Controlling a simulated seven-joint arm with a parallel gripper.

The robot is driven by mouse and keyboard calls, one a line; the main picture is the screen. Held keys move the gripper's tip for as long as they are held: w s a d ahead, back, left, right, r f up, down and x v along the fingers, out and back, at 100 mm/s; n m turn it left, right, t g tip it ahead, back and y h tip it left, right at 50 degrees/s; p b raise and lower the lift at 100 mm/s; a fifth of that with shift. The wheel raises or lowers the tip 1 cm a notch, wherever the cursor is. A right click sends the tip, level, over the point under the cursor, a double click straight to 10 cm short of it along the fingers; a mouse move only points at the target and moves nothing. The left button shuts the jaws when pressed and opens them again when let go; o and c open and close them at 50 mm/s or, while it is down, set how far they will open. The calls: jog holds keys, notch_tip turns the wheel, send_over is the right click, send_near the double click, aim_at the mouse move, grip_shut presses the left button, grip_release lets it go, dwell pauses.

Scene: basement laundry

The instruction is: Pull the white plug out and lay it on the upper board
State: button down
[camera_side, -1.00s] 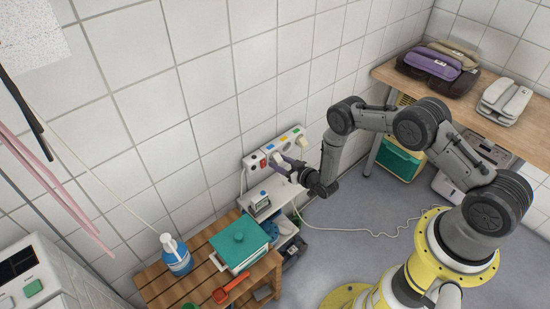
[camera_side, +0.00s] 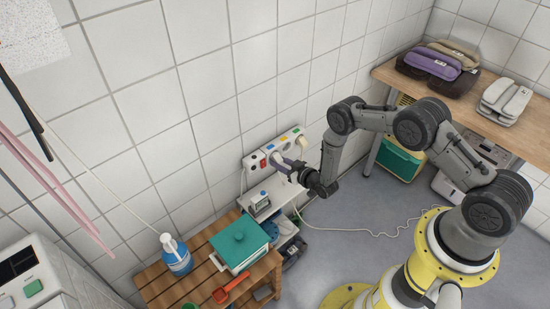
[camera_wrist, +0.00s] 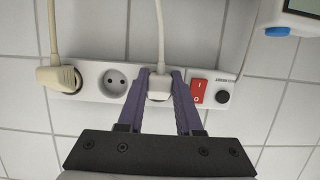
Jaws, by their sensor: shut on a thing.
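The white plug (camera_wrist: 159,86) sits at a socket of the white power strip, its cord running up in the wrist view. My gripper (camera_wrist: 159,88) has its two purple fingers on either side of the plug and is shut on it. In the side view my gripper (camera_side: 283,163) reaches the power strip (camera_side: 254,161) on the tiled wall. The plug's prongs are hidden. The upper board (camera_side: 284,192), a pale shelf, lies just below the strip and carries a small meter (camera_side: 260,203) near its left end.
A cream plug (camera_wrist: 62,79) sits in the strip beside an empty socket (camera_wrist: 115,82); a red switch (camera_wrist: 198,91) is on the other side. A wooden slatted bench (camera_side: 190,285) holds a teal-lidded box (camera_side: 240,243) and blue bottle (camera_side: 176,258). A cord (camera_side: 375,233) lies on the floor.

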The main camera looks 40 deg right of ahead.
jog(key=shift+s, duration=0.25)
jog(key=shift+s, duration=0.45)
jog(key=shift+s, duration=0.2)
jog(key=shift+s, duration=0.35)
jog(key=shift+s, duration=1)
jog(key=shift+s, duration=0.35)
jog(key=shift+s, duration=1.15)
notch_tip(320, 180, down, 10)
jog(key=d, duration=0.1)
dwell(0.5)
